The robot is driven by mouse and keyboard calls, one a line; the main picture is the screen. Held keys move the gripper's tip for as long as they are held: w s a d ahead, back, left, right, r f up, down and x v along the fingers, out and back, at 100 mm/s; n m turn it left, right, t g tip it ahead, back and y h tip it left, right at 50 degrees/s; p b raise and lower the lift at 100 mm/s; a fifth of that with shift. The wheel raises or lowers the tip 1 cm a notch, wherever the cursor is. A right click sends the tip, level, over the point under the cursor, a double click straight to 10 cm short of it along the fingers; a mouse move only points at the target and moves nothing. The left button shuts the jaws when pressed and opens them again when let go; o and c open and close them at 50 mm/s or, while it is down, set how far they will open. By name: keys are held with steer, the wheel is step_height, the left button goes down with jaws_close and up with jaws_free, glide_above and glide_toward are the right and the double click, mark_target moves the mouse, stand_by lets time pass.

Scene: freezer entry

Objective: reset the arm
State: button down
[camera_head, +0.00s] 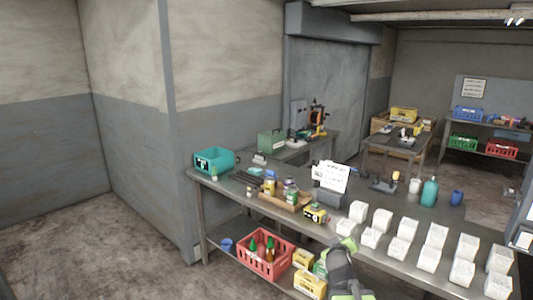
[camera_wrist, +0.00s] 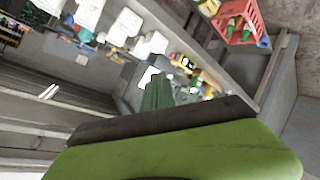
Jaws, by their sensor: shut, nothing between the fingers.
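My gripper (camera_head: 348,244), dark grey with green parts, shows at the bottom middle of the head view, in front of the long metal table (camera_head: 405,232). It is shut, with nothing held between its fingers. No thing is seen touching the fingers.
Several white boxes (camera_head: 383,219) stand in rows on the table's right half. A wooden tray (camera_head: 284,202) of bottles and a teal crate (camera_head: 214,160) are farther left. A red crate (camera_head: 266,262) and yellow boxes (camera_head: 309,283) sit on the lower shelf. The left floor is clear.

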steer(key=s+a+f+m+g+y, duration=0.2)
steer(key=s+a+f+g, duration=0.4)
steer(key=s, duration=0.4)
steer(key=s+a+f+m+g+y, duration=0.2)
steer(key=s+a+f+g, duration=0.4)
steer(key=s, duration=0.4)
steer(key=shift+a+f+y, duration=0.15)
steer(key=shift+f+y, duration=0.15)
steer(key=shift+f, duration=0.5)
